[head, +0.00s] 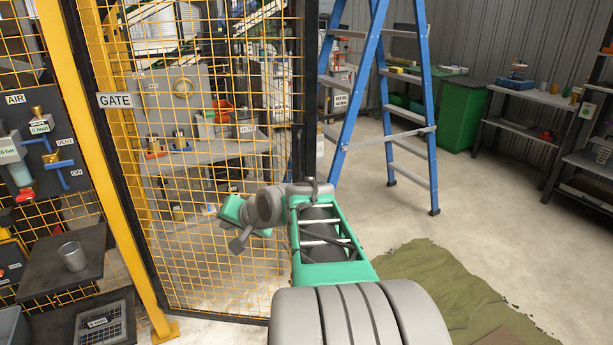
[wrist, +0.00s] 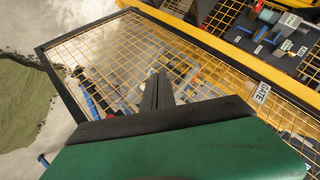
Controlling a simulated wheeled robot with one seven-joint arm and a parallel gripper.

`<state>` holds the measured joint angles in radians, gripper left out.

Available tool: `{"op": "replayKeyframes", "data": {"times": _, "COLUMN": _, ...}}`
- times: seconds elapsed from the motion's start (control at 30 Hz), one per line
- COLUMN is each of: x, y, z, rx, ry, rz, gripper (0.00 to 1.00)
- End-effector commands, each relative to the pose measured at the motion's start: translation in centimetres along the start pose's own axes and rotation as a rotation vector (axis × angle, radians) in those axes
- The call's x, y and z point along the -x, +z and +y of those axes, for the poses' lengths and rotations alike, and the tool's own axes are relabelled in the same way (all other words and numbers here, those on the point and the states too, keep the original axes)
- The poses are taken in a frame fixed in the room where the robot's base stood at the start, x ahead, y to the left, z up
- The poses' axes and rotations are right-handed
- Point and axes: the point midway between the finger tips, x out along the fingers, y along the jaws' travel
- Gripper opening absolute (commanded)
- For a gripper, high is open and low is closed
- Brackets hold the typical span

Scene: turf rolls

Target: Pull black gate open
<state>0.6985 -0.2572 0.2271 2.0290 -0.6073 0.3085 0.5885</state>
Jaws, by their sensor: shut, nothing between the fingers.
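The black gate (head: 152,215) is a black frame filled with yellow wire mesh, beside a yellow post, in the left half of the head view. Its free upright edge (head: 311,90) is at the right, and my arm covers its lower part. In the wrist view the gate mesh (wrist: 100,55) spreads behind my fingers. A GATE sign (head: 115,100) is at the post side. My gripper (wrist: 157,82) is shut and empty, its fingers in front of the mesh. I cannot tell whether they touch it. In the head view its fingers are not clear.
A blue stepladder (head: 352,95) stands right of the gate's free edge. A green crumpled turf sheet (head: 425,270) lies on the floor at right. A panel with valves (head: 35,150) and a dark shelf with a cup (head: 72,257) are at left. Open concrete floor lies at right.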

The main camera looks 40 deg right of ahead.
Motion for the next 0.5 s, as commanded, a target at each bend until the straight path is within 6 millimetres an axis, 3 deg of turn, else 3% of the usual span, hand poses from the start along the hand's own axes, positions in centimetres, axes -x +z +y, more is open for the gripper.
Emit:
{"op": "replayKeyframes", "data": {"times": 0.03, "x": -0.9, "y": -4.2, "z": 4.3, "rx": -0.158, "ry": -0.061, "rz": 0.099, "gripper": 0.0}}
{"op": "replayKeyframes", "data": {"times": 0.1, "x": 0.5, "y": -9.9, "z": 8.1, "rx": -0.355, "ry": -0.184, "rz": 0.225, "gripper": 0.0}}
{"op": "replayKeyframes", "data": {"times": 0.2, "x": 4.3, "y": -15.8, "z": 13.2, "rx": -0.57, "ry": -0.35, "rz": 0.365, "gripper": 0.0}}
{"op": "replayKeyframes", "data": {"times": 0.33, "x": 8.6, "y": -19.3, "z": 17.0, "rx": -0.714, "ry": -0.492, "rz": 0.461, "gripper": 0.0}}
{"op": "replayKeyframes", "data": {"times": 0.4, "x": 9.4, "y": -20.1, "z": 17.6, "rx": -0.742, "ry": -0.524, "rz": 0.477, "gripper": 0.0}}
{"op": "replayKeyframes", "data": {"times": 0.5, "x": 9.1, "y": -20.8, "z": 17.2, "rx": -0.747, "ry": -0.533, "rz": 0.477, "gripper": 0.0}}
